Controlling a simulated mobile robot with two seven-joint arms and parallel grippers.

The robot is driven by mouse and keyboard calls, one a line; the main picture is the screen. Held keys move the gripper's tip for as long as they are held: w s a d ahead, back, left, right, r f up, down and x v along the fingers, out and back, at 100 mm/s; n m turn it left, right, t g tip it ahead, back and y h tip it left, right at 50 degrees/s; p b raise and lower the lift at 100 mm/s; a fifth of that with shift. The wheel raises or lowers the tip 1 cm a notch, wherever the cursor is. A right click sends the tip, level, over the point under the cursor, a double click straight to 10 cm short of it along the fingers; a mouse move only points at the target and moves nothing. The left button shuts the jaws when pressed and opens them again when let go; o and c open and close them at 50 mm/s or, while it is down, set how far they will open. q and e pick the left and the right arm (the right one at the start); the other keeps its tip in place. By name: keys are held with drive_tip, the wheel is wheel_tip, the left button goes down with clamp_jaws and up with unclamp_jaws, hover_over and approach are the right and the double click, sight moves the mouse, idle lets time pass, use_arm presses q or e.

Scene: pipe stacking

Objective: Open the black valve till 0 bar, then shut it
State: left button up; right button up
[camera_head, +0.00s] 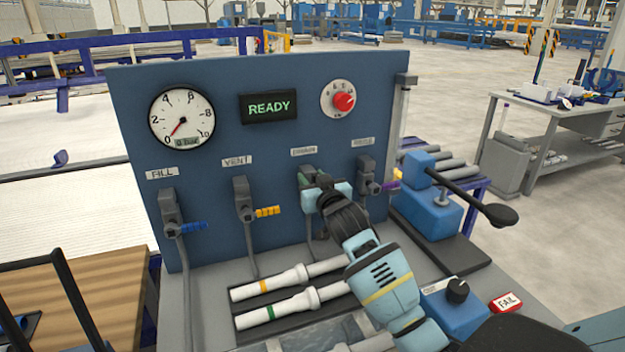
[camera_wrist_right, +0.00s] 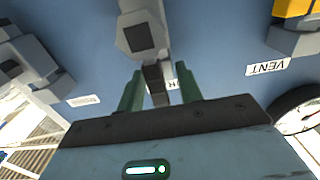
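The black valve (camera_wrist_right: 155,80) has a grey body and a dark handle, seen close up in the right wrist view. In the head view it is the third valve along the blue panel and mostly hidden by my right gripper (camera_head: 318,182). That gripper's green fingers (camera_wrist_right: 160,92) stand on either side of the handle, with a visible gap at least on the right, so it looks open around it. The pressure gauge (camera_head: 182,105) has its red needle at the lower left, near 0. My left gripper is not in view.
The FILL valve (camera_head: 170,206) with a blue handle and the VENT valve (camera_head: 243,200) with a yellow handle are to the left. A purple-handled valve (camera_head: 366,174) is close on the right. The display (camera_head: 268,107) reads READY.

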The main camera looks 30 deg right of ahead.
clamp_jaws()
idle(0.3)
drive_tip(key=shift+w, duration=0.1)
